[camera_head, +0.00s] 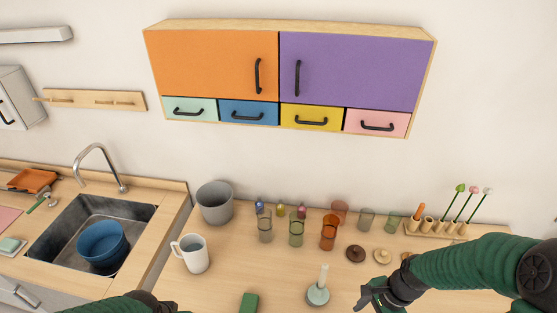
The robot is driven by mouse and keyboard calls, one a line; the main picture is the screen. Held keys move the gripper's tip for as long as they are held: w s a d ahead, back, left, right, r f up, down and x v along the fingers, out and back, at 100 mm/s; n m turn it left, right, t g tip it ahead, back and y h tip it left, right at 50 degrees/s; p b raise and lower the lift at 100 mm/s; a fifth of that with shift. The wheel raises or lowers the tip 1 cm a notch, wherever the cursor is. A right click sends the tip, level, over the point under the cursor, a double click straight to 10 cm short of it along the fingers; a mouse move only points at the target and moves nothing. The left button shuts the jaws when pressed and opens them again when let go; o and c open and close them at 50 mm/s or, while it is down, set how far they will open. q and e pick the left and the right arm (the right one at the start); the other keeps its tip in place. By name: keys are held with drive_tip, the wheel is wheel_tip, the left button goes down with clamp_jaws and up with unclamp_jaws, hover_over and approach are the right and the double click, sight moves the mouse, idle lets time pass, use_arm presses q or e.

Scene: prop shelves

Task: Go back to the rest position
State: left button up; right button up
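My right arm comes in from the right, green with dark joints. Its dark gripper (369,297) is low over the wooden counter (225,285), just right of a pale candle holder (318,294) with a white stick. I see nothing clearly held in it, and the gap between its fingers is hard to make out. My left arm shows only as a green and dark strip at the bottom edge. Its dark end (150,300) is cut off by the frame, so the fingers cannot be judged.
A white mug (191,253), a grey pot (214,202) and several coloured glasses (329,232) stand on the counter. A green block (249,303) lies at the front. A sink (75,235) holding a blue bowl (101,243) is left. Closed cabinets (290,70) hang above.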

use_arm(q)
drive_tip(key=shift+s+d+f+b, duration=0.1)
drive_tip(key=shift+s+f+b, duration=0.05)
drive_tip(key=shift+f+b, duration=1.1)
drive_tip(key=shift+s+d+f+b, duration=0.1)
drive_tip(key=shift+f+b, duration=1)
drive_tip(key=shift+f, duration=0.1)
use_arm(e)
drive_tip(key=s+a+r+n+t+h, duration=0.2)
drive_tip(key=a+n, duration=0.3)
drive_tip(key=n, duration=0.9)
drive_tip(key=shift+s+n+h, duration=0.2)
drive_tip(key=shift+n+h, duration=0.1)
drive_tip(key=shift+h, duration=0.1)
